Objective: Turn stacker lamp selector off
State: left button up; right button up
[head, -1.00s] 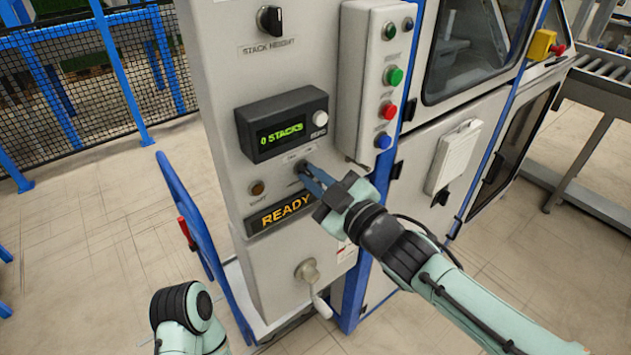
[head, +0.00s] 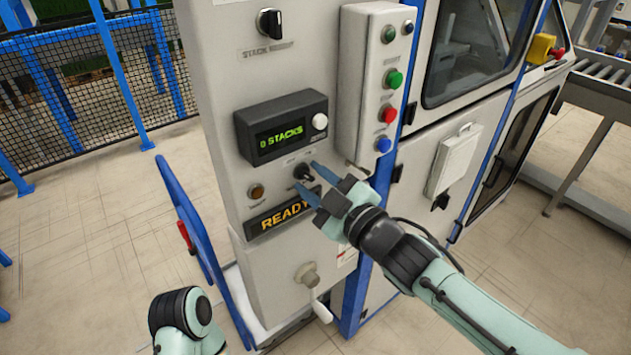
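The lamp selector (head: 302,171) is a small black knob on the grey control panel, below the counter display and above the READY sign. My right gripper (head: 310,179) is open, with its two blue fingers spread apart at the knob, one above right of it and one below. The knob shows between the fingertips; I cannot tell if either finger touches it. The lettering around the knob is too small to read, so its setting is unclear. My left gripper is out of view; only a part of my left arm shows at the bottom left.
The counter display (head: 283,127) reads "0 STACKS". The READY sign (head: 284,211) has yellow letters. An amber lamp (head: 257,191) sits left of the knob. A button box (head: 376,80) stands out at the right. A crank handle (head: 312,285) sits below. A stack height knob (head: 269,22) is above.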

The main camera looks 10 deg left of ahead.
jog(key=shift+d, duration=0.1)
jog(key=p+v, duration=0.2)
jog(key=v, duration=1.1)
jog(key=shift+s, duration=0.1)
jog(key=w+d+f+m+g+h+p, duration=0.15)
jog(key=f+m, duration=0.25)
jog(key=f, duration=0.6)
jog(key=w+d+f+m+h+p, duration=0.1)
jog(key=d+f+m+h, duration=0.25)
jog(key=f, duration=0.75)
jog(key=w+d+f+m+g+h+p, duration=0.15)
jog(key=f+m, duration=0.35)
jog(key=f, duration=0.5)
jog(key=s+d+f+m+g+h+p, duration=0.1)
jog(key=s+d+f+m+g, duration=0.15)
jog(key=s+f, duration=0.4)
jog(key=s+d+f+m+g+h+p, duration=0.2)
jog(key=s+d+f+m, duration=0.15)
jog(key=f, duration=0.55)
jog(key=s+f+m+g, duration=0.2)
jog(key=s+f, duration=0.1)
jog(key=s, duration=0.5)
jog(key=s+d+f+m+g+h+p, duration=0.1)
jog(key=s+f+m+g, duration=0.1)
jog(key=s, duration=0.6)
jog(key=shift+f, duration=0.6)
